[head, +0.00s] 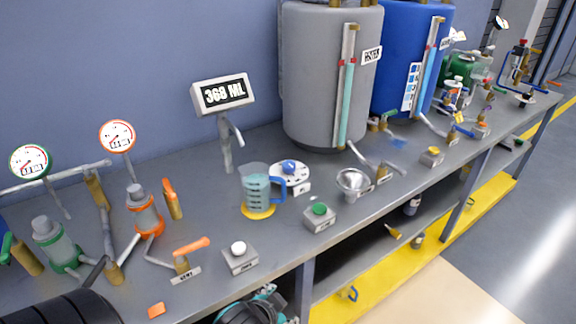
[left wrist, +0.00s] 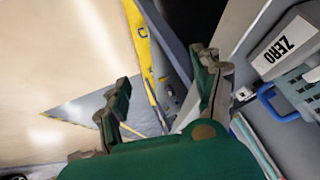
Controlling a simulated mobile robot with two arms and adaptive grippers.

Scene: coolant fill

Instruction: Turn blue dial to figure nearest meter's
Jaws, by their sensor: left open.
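The meter (head: 223,95) on its post reads 368 ML. The blue dial (head: 289,166) sits on a white round plate (head: 302,178) on the bench, right of the measuring jug (head: 256,184). The figures around the dial are too small to read. My left gripper (head: 266,293) shows partly at the bottom of the head view, low at the bench's front edge and well apart from the dial. In the left wrist view its green fingers (left wrist: 163,75) are spread and empty. The dial does not show there. My right gripper is out of view.
A white-button box (head: 240,258), labelled ZERO in the left wrist view (left wrist: 285,47), and a green-button box (head: 320,217) stand near the front edge. A steel funnel (head: 352,182) is right of the dial. An orange-handled valve (head: 190,247) stands left.

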